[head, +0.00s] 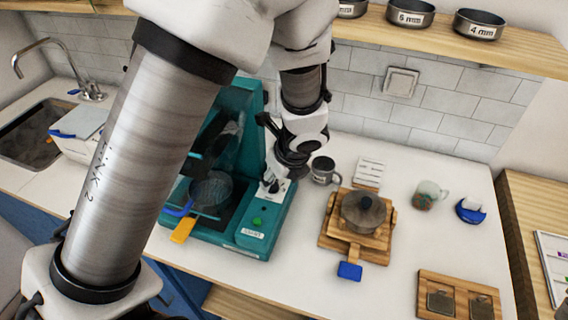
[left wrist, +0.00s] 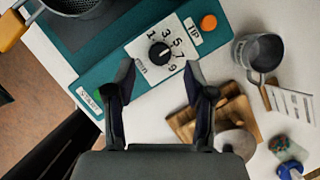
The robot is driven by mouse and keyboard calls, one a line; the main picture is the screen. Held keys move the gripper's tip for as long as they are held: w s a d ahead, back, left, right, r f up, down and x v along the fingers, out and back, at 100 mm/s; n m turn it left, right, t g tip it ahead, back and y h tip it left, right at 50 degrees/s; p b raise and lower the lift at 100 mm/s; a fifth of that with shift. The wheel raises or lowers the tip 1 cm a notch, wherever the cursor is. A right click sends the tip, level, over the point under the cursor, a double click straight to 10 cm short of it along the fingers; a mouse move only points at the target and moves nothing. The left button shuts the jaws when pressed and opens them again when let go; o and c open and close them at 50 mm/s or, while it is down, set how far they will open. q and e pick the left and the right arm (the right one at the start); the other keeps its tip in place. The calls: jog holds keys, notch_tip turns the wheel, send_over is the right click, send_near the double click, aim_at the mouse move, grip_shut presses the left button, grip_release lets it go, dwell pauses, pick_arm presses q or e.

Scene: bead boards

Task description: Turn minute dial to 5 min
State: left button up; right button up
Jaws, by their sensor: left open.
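The minute dial is a black round knob (left wrist: 160,53) on a white plate marked 1, 3, 5, 7, 9 and "min". It sits on the teal machine (head: 257,233), whose panel also has a green START button (head: 257,222). In the wrist view a small white mark shows on the knob, but I cannot read its exact setting. My left gripper (left wrist: 160,78) is open and empty, its two fingers apart on either side just short of the knob. In the head view my left gripper (head: 286,168) hangs over the panel and partly hides the dial. My right gripper is not in view.
An orange TIP button (left wrist: 208,22) is close by on the panel. A grey metal mug (head: 323,172) stands just right of the machine. A wooden stand with a round lidded pot (head: 363,210) is further right. A wire basket (head: 212,189) sits in the machine.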

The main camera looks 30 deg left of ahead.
pick_arm(q)
jog(key=v, duration=0.8)
jog(key=shift+r, duration=0.15)
jog(key=shift+s+d, duration=0.1)
jog(key=shift+s, duration=0.05)
